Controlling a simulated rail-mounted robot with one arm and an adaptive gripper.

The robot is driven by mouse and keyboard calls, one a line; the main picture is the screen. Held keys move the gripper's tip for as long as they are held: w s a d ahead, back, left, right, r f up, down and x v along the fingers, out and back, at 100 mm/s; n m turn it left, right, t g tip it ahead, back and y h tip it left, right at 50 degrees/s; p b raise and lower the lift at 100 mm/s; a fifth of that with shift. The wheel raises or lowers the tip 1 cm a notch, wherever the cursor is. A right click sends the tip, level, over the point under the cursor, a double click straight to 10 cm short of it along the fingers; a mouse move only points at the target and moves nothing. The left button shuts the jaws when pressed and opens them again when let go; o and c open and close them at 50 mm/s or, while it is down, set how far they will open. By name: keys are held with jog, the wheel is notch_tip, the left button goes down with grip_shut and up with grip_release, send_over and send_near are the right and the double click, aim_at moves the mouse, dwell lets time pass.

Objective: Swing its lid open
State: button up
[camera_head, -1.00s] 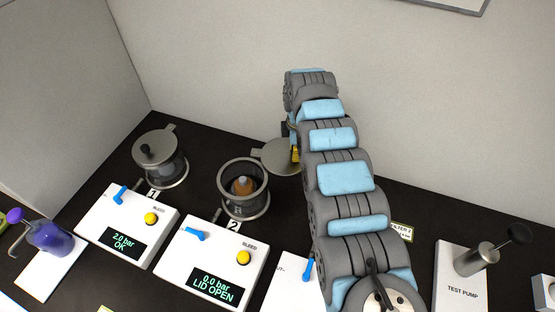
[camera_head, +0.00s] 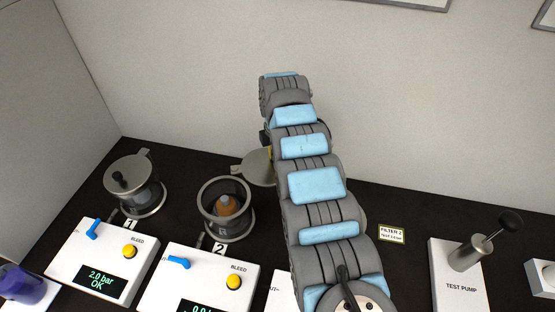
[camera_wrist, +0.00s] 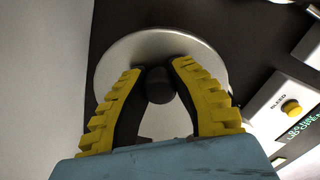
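Vessel 2 (camera_head: 226,230) is an open metal cylinder with an orange-brown item (camera_head: 227,205) inside. Its round grey lid (camera_head: 257,168) is swung out to the side behind the vessel, partly hidden by my arm in the head view. In the wrist view the lid (camera_wrist: 110,70) lies under my gripper (camera_wrist: 158,72), with its black knob (camera_wrist: 159,88) between the two yellow-backed fingers. The fingertips sit close on both sides of the knob, and my gripper looks shut on it. In the head view the fingers are mostly hidden behind my arm.
Vessel 1 (camera_head: 150,197) stands left with its lid on; its control box (camera_head: 65,250) reads 2.0 bar OK. Vessel 2's control box (camera_head: 200,275) is in front of it. A test pump (camera_head: 468,255) and a filter label (camera_head: 392,234) are right. The wall rises close behind.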

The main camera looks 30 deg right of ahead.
jog(key=o, duration=0.6)
jog(key=shift+w+a, duration=0.1)
jog(key=shift+a, duration=0.15)
jog(key=shift+c, duration=0.2)
jog(key=shift+d, duration=0.1)
jog(key=shift+r, duration=0.1)
jog(key=shift+d+r, duration=0.1)
jog(key=shift+r, duration=0.4)
notch_tip(320, 180, up, 11)
jog(key=shift+f, duration=0.15)
